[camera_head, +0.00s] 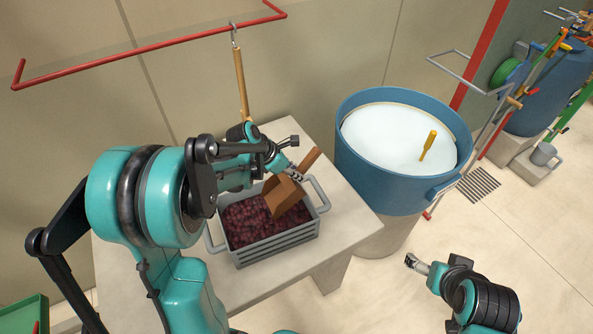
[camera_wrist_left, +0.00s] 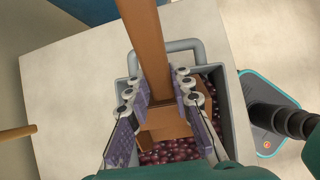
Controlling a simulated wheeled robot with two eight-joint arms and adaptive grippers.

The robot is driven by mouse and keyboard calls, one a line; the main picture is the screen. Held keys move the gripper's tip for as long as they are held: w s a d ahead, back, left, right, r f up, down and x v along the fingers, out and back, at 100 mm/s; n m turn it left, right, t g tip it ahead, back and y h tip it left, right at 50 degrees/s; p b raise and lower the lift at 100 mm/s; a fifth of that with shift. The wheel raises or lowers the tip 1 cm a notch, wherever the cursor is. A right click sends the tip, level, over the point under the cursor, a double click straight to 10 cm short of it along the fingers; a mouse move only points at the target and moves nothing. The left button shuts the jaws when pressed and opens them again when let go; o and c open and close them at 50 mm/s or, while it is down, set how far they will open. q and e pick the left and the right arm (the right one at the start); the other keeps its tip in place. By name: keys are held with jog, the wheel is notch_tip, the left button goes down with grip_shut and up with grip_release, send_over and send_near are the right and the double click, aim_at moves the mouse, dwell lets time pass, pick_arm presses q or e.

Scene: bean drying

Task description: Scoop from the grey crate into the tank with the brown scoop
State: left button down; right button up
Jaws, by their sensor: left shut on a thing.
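The grey crate (camera_head: 277,249) stands on the table, filled with dark red beans (camera_head: 250,222). The brown scoop (camera_head: 283,196) is tilted over the crate, its head down at the beans and its handle pointing up to the right. My left gripper (camera_head: 297,174) is shut on the scoop's handle. In the left wrist view the handle (camera_wrist_left: 146,45) runs up between the fingers of the left gripper (camera_wrist_left: 160,95). The blue tank (camera_head: 385,185) stands right of the table with a white surface inside. My right gripper (camera_head: 411,260) is low at the right, away from the table; its jaw opening is unclear.
The pale table (camera_head: 345,226) has free room right of the crate. A yellow-handled tool (camera_head: 428,145) stands in the tank's white contents. A red rail (camera_head: 150,47) with a hanging wooden-handled tool (camera_head: 241,85) runs along the wall. A floor grate (camera_head: 480,184) lies right of the tank.

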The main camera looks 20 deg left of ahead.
aim_at(286, 193)
pick_arm(q)
notch_tip(286, 193, down, 7)
jog(key=b, duration=0.4)
jog(key=shift+b, duration=0.4)
jog(key=shift+f, duration=0.1)
notch_tip(286, 193, down, 3)
jog(key=shift+r, duration=0.2)
jog(key=s+a+g+y, duration=0.1)
jog(key=s+a+f+g+y, duration=0.1)
jog(key=g+y, duration=0.1)
jog(key=shift+s+a, duration=0.15)
jog(key=shift+r, duration=0.1)
